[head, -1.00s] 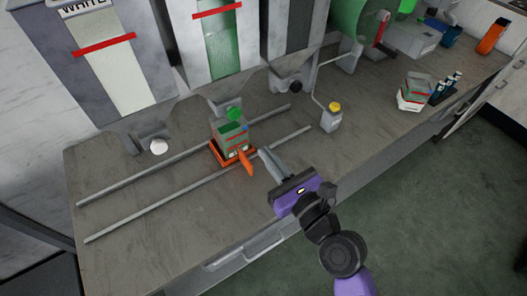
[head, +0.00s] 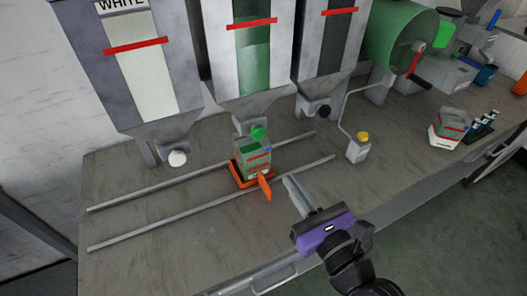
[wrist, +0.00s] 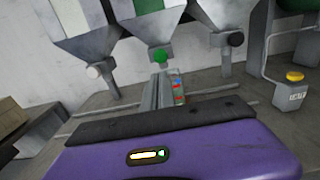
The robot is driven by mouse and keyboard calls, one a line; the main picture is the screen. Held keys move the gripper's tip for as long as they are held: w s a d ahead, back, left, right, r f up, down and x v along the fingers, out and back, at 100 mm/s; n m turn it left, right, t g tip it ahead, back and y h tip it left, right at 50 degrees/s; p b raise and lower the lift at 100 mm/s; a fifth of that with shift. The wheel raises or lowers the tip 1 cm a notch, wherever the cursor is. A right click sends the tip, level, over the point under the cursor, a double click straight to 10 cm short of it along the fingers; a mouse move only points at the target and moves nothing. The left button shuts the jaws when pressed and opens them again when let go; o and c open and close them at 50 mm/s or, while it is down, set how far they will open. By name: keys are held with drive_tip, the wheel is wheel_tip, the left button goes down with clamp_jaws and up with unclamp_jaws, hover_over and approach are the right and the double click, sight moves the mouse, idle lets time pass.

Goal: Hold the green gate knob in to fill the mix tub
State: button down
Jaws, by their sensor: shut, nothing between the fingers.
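The green gate knob (head: 257,132) sits at the front of the middle hopper's outlet; it also shows in the wrist view (wrist: 160,55). The mix tub (head: 252,158), grey-green with red marks, stands under that outlet on an orange carriage (head: 240,177) with an orange handle. In the wrist view the tub (wrist: 178,88) is partly hidden behind my fingers. My gripper (head: 290,181) is shut and empty, in front of and to the right of the tub, apart from the knob. In the wrist view its fingers (wrist: 158,88) point toward the knob, below it.
Two rails (head: 200,212) run along the bench under the hoppers. A white knob (head: 177,158) is on the left hopper, a black knob (head: 324,111) on the right one. A yellow-capped box (head: 358,150) stands right of the tub.

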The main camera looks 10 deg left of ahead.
drive_tip(key=shift+s+d, duration=0.1)
idle(0.3)
approach(259, 133)
drive_tip(key=x, duration=0.6)
drive_tip(key=shift+w+a+f+p, duration=0.2)
drive_tip(key=shift+w+f+p, duration=0.1)
drive_tip(key=shift+w+p, duration=0.1)
drive_tip(key=shift+w+a+r+p, duration=0.15)
drive_tip(key=shift+w+a+p, duration=0.25)
drive_tip(key=shift+w+p, duration=0.15)
drive_tip(key=shift+w+a, duration=0.1)
drive_tip(key=shift+w, duration=0.1)
drive_tip(key=shift+r, duration=0.15)
idle(4.0)
